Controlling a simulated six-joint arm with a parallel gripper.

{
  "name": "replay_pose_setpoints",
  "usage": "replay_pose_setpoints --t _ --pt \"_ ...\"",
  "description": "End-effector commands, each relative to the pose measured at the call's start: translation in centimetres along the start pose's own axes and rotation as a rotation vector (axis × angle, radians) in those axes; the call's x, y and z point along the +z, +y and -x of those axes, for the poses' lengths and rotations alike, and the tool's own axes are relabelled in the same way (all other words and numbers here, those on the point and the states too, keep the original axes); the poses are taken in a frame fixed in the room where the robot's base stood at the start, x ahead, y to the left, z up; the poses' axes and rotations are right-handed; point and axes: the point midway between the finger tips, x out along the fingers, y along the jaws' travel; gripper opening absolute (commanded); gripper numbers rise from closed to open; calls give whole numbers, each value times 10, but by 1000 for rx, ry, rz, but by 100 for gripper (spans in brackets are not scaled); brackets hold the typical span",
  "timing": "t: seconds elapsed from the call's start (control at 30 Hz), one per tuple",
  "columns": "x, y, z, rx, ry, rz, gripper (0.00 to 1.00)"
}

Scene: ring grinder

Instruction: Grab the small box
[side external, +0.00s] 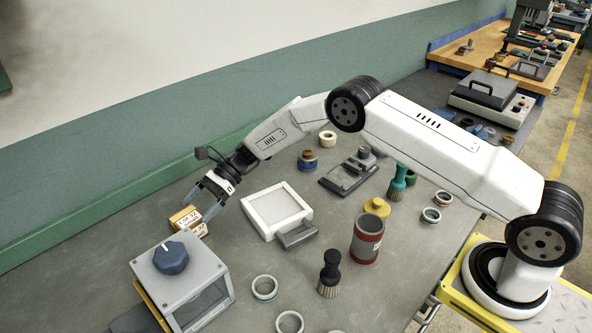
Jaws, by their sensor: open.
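The small box (184,219) is orange-brown with a white printed label. It sits on the grey bench at the left, close behind the grey machine with the blue knob. My gripper (201,207) is open, pointing down and left at the box. One finger reaches near the box's upper side and the other comes down at its right. I cannot tell whether either finger touches the box.
The grey machine (181,280) with a blue knob stands just in front of the box. A white-framed tray (277,208) lies to the right. Rings, brushes and a red-grey cylinder (367,239) are spread over the bench (330,215). The green wall runs behind.

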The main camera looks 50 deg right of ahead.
Motion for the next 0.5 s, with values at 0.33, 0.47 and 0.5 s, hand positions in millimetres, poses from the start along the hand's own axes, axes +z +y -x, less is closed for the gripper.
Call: replay_pose_setpoints --t 0.33,0.47,0.5 --pt "0 0 -38 2 -1 0 100" --pt "0 0 -42 1 -1 0 100" --pt "0 0 -42 0 0 0 100"
